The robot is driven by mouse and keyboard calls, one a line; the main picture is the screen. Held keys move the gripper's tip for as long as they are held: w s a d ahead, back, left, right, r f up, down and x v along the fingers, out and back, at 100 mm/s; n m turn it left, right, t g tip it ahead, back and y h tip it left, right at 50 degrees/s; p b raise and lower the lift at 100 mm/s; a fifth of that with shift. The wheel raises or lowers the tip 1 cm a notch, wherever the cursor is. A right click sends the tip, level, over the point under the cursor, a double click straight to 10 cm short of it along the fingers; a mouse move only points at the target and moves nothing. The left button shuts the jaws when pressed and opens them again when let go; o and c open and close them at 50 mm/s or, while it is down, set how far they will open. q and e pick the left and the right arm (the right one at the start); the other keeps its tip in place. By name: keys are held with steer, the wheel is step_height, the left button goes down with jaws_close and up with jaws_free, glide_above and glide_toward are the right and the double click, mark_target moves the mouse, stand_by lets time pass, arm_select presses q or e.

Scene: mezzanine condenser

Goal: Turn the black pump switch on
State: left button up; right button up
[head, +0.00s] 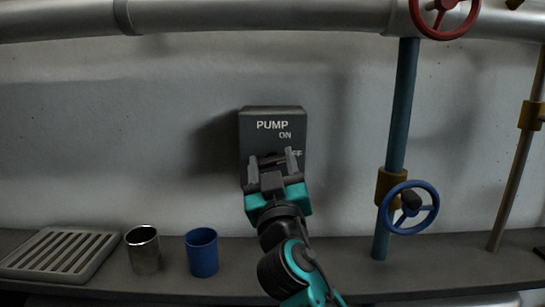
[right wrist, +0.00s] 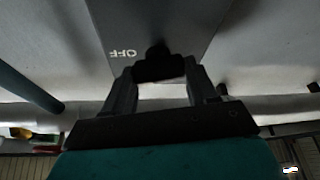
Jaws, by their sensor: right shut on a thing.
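The dark grey pump switch box (head: 258,140) is on the wall in the middle of the head view, marked PUMP, ON and a partly covered OFF. My right gripper (head: 274,160) is in front of its lower half and hides the switch there. In the right wrist view the black switch (right wrist: 158,60) sits between the two fingers of my right gripper (right wrist: 160,85), close to the upside-down OFF lettering. The fingers are shut on it. Which way the switch points cannot be told. My left gripper is not in view.
A shelf (head: 340,268) below holds a slotted tray (head: 60,252), a metal cup (head: 144,250) and a blue cup (head: 202,253). Right of the box stand a blue pipe (head: 402,110) and a blue handwheel (head: 409,228). A red handwheel (head: 445,34) is above.

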steer(key=n+y+p, duration=0.1)
steer(key=n, duration=0.1)
steer(key=n+p, duration=0.2)
steer(key=shift+r+g+y+p, duration=0.3)
steer(key=shift+r+g+y, duration=0.1)
steer(key=n+g+y+p, duration=0.1)
steer(key=n+p, duration=0.2)
steer(key=p, duration=0.1)
steer(key=shift+n+y, duration=0.3)
steer(key=shift+n+p, duration=0.5)
steer(key=n+g+y+p, duration=0.1)
steer(key=n+p, duration=0.1)
steer(key=shift+f+p, duration=0.1)
steer(key=shift+p, duration=0.25)
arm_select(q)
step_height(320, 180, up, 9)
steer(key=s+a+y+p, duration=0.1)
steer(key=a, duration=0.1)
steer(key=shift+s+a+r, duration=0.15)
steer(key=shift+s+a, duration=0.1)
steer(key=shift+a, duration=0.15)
arm_select(e)
steer(key=shift+f+n, duration=0.2)
steer(key=shift+n, duration=0.5)
steer(key=o, duration=1.1)
steer(key=shift+c, duration=0.2)
steer(key=shift+f, duration=0.1)
